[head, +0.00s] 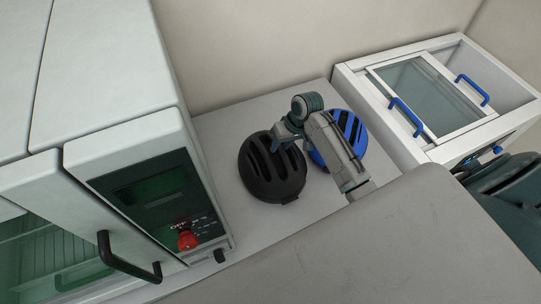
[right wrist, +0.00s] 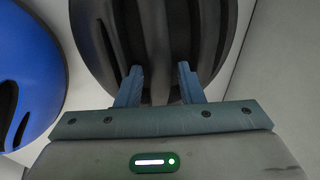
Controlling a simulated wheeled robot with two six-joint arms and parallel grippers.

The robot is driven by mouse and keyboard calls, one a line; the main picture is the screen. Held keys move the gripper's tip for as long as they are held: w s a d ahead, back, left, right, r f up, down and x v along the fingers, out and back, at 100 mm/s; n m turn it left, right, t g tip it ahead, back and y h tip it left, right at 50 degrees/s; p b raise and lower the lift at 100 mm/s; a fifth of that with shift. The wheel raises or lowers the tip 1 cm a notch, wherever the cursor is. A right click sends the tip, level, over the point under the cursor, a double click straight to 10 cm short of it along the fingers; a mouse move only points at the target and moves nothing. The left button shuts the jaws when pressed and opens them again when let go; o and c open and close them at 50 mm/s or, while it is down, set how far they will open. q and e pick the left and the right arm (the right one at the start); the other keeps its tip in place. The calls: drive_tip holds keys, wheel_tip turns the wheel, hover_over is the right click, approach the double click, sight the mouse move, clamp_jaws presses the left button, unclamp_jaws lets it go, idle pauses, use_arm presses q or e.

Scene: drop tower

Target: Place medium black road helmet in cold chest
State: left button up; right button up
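The black road helmet (head: 262,181) sits on the white surface in the middle of the head view. In the right wrist view the helmet (right wrist: 210,35) fills the top, with its dark ribs and vents close to the fingers. My right gripper (head: 283,141) is at the helmet's upper right edge. Its two fingers (right wrist: 159,74) stand apart with their tips at the helmet; whether they press on it cannot be told. The white cold chest (head: 434,154) stands at the right, with blue-handled sliding glass (head: 405,82) on top and an uncovered stretch at its right end. My left gripper is out of view.
A blue helmet (head: 352,130) lies just right of the black one, partly behind my right arm; it also shows in the wrist view (right wrist: 30,70). A white machine (head: 150,130) with a dark panel, red knob (head: 187,240) and black handle stands left. A grey panel fills the lower right.

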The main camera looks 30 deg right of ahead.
drive_tip(key=shift+x, duration=0.85)
drive_tip(key=shift+s+a+f, duration=0.1)
drive_tip(key=shift+a+f, duration=0.05)
drive_tip(key=shift+f, duration=0.05)
drive_tip(key=shift+c, duration=1.3)
clamp_jaws()
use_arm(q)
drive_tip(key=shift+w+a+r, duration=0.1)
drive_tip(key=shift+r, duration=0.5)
